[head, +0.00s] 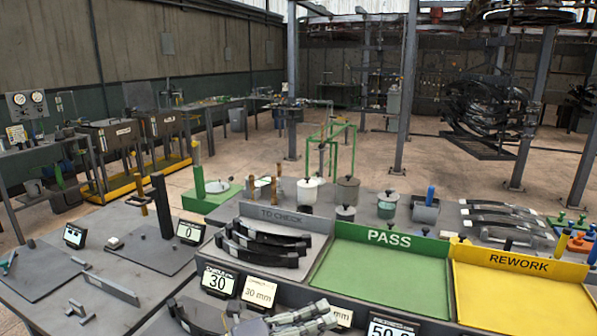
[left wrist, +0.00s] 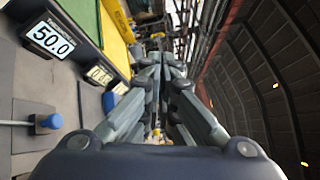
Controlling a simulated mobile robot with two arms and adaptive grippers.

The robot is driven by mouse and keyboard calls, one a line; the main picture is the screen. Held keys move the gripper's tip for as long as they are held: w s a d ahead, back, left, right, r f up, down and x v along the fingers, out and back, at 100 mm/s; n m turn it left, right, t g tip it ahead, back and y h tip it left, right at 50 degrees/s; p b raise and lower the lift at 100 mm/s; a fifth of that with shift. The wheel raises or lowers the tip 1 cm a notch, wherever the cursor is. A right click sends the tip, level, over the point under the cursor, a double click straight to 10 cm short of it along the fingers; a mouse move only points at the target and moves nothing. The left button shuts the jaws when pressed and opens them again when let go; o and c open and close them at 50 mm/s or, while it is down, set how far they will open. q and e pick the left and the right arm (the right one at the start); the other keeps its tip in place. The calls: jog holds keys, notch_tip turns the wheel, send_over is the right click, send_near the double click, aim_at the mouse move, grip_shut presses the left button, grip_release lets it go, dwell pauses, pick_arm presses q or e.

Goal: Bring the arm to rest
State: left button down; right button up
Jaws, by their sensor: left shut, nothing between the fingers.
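My left gripper (head: 325,315) is at the bottom middle of the head view, in front of the sorting bench and its number signs. In the left wrist view its two grey fingers (left wrist: 161,62) come together at the tips, and nothing is held between them. The lower part of this arm is cut off by the bottom edge of the head view. My right gripper is in neither view.
Close behind my gripper are the TO CHECK tray (head: 283,216) with dark leaf springs, the empty green PASS tray (head: 385,265) and the empty yellow REWORK tray (head: 520,295). Small displays (head: 218,281) stand along the front. A blue knob (left wrist: 48,122) shows in the left wrist view.

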pick_arm(q)
jog(key=w+a+n+t+y, duration=0.3)
jog(key=a+n+t+y, duration=0.8)
jog(key=n, duration=0.8)
jog(key=s+a+f+n+g+y, duration=0.45)
jog(key=a+f+n+y, duration=0.25)
jog(key=a+f+n, duration=0.35)
jog(key=s+a+f+n+g, duration=0.15)
jog(key=s+f+g, duration=0.35)
jog(key=s+f, duration=0.5)
jog(key=s+a+f+n+g, duration=0.15)
jog(key=s+f+g, duration=0.4)
jog(key=s, duration=0.95)
notch_tip(320, 180, down, 26)
jog(key=s+g, duration=0.1)
jog(key=s+a+f+g, duration=0.1)
jog(key=s+a+f, duration=0.1)
jog(key=s+f, duration=1.4)
jog(key=shift+s+a+h, duration=0.25)
jog(key=shift+s+h, duration=0.05)
jog(key=shift+s, duration=0.05)
